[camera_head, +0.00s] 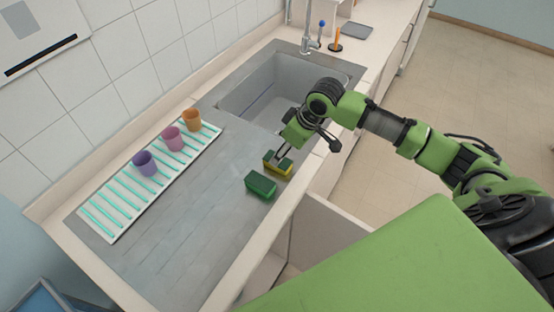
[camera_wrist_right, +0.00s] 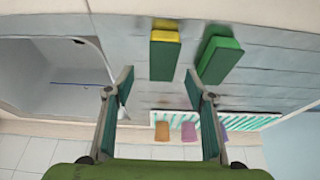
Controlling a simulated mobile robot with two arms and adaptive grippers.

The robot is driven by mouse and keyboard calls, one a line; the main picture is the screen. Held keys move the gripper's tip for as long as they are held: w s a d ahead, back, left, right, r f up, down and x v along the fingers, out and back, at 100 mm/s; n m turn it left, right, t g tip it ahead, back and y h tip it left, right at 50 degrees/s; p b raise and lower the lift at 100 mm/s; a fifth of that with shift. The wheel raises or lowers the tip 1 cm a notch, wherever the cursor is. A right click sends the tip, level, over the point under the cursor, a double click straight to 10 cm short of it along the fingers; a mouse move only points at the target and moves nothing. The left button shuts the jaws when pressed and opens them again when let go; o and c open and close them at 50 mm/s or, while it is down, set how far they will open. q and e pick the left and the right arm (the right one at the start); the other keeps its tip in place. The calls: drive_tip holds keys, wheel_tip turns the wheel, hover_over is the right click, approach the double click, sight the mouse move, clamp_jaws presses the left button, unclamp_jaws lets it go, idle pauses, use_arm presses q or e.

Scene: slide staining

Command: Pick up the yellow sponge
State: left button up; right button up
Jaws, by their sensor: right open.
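The yellow sponge (camera_head: 284,169) lies on the grey drainboard near its front edge, with a green layer on top of its yellow body. In the right wrist view the yellow sponge (camera_wrist_right: 164,57) is just beyond the fingertips, roughly centred between them. My right gripper (camera_head: 281,153) is over the yellow sponge, pointing down. In the wrist view its fingers (camera_wrist_right: 158,82) are spread apart with nothing between them. In the head view the gripper partly covers the sponge. My left gripper is not in view.
A green sponge (camera_head: 261,186) lies close beside the yellow one; it also shows in the wrist view (camera_wrist_right: 219,58). The sink (camera_head: 262,92) lies behind. The front drainboard is clear.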

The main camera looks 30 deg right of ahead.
drive_tip(key=shift+w+f, duration=0.25)
drive_tip(key=shift+f, duration=0.1)
drive_tip(key=p+x, duration=0.1)
drive_tip(key=x, duration=0.1)
drive_tip(key=p+x, duration=0.1)
drive_tip(key=x, duration=0.1)
drive_tip(key=shift+s+a+f, duration=0.1)
drive_tip(key=shift+a, duration=0.3)
drive_tip(key=shift+w+f, duration=0.2)
drive_tip(key=shift+f, duration=0.2)
drive_tip(key=shift+s+r, duration=0.1)
drive_tip(key=c, duration=0.9)
